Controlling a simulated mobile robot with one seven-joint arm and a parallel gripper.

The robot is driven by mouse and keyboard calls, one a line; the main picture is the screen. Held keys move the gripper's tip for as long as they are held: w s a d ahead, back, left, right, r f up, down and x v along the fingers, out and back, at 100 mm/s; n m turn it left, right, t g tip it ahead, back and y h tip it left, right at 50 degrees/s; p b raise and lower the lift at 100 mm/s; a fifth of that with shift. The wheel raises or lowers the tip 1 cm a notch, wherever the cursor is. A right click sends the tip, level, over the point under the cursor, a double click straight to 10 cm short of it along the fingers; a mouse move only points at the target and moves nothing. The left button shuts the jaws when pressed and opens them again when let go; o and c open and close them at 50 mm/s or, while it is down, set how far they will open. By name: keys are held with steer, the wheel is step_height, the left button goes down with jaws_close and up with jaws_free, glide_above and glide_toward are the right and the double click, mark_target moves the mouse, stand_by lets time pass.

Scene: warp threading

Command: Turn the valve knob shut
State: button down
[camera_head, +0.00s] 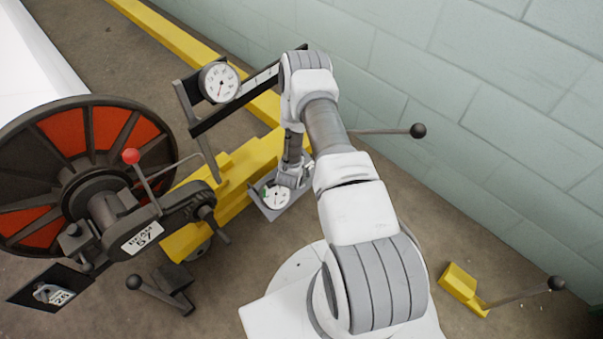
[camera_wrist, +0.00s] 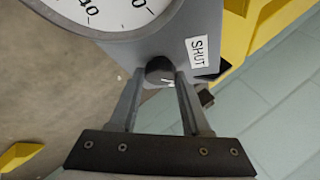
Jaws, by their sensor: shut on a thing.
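The black valve knob (camera_wrist: 159,71) sits on a grey housing below a white gauge dial (camera_wrist: 110,12) in the wrist view. My gripper (camera_wrist: 160,76) has one finger on each side of the knob and is shut on it. A small pale mark shows on the knob. In the head view, the low gauge (camera_head: 275,195) stands beside my wrist; the knob there is hidden or too small to make out.
A large reel (camera_head: 75,130) with red panels and a red-tipped lever (camera_head: 131,157) stand at the left. A second gauge (camera_head: 219,82) is mounted higher up. Yellow framework (camera_head: 215,195) lies next to the low gauge. A block wall (camera_head: 480,90) runs along the right.

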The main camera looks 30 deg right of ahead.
steer(key=n+t, duration=0.2)
steer(key=n, duration=0.1)
steer(key=shift+s+f, duration=0.1)
steer(key=shift+s, duration=0.1)
steer(key=shift+s+n+t, duration=0.1)
steer(key=shift+n+t, duration=0.9)
steer(key=shift+n, duration=0.9)
steer(key=shift+d, duration=0.1)
steer(key=shift+c, duration=1.8)
jaws_free()
